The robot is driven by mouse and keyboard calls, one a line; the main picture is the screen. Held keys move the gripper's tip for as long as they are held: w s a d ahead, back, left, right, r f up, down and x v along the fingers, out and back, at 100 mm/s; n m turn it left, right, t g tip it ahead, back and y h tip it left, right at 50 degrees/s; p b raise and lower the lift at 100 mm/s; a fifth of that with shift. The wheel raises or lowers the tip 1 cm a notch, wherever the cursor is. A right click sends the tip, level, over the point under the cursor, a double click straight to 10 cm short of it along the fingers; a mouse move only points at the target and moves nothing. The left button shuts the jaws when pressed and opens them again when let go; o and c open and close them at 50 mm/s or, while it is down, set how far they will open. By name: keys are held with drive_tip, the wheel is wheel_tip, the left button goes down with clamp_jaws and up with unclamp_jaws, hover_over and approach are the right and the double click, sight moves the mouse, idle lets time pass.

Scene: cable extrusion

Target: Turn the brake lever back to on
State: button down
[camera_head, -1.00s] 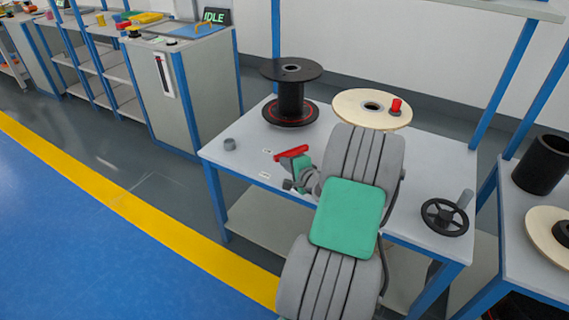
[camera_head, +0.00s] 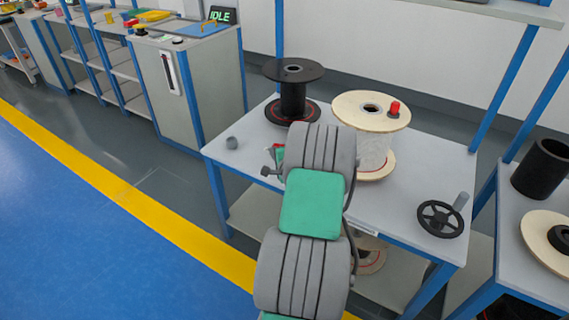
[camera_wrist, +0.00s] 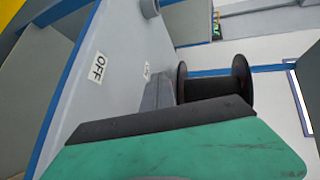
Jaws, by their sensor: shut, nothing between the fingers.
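The wrist view shows an OFF label (camera_wrist: 97,68) on the tabletop and a smaller label (camera_wrist: 147,70), seen at a slant close to the fingers. The lever cannot be made out there.
A black spool (camera_head: 293,92) stands at the table's back left. A pale spool (camera_head: 371,108) with a red knob stands right of my arm. A black handwheel (camera_head: 440,218) is at the right front. A small grey ring (camera_head: 232,143) sits at the left edge.

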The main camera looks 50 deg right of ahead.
drive_tip(key=shift+w+d, duration=0.75)
drive_tip(key=shift+w, duration=0.15)
drive_tip(key=s+a+r+p, duration=0.2)
drive_tip(key=a+r+p, duration=0.1)
drive_tip(key=a, duration=1)
drive_tip(key=shift+s, duration=0.2)
drive_tip(key=shift+a+r, duration=0.1)
drive_tip(key=shift+a, duration=0.05)
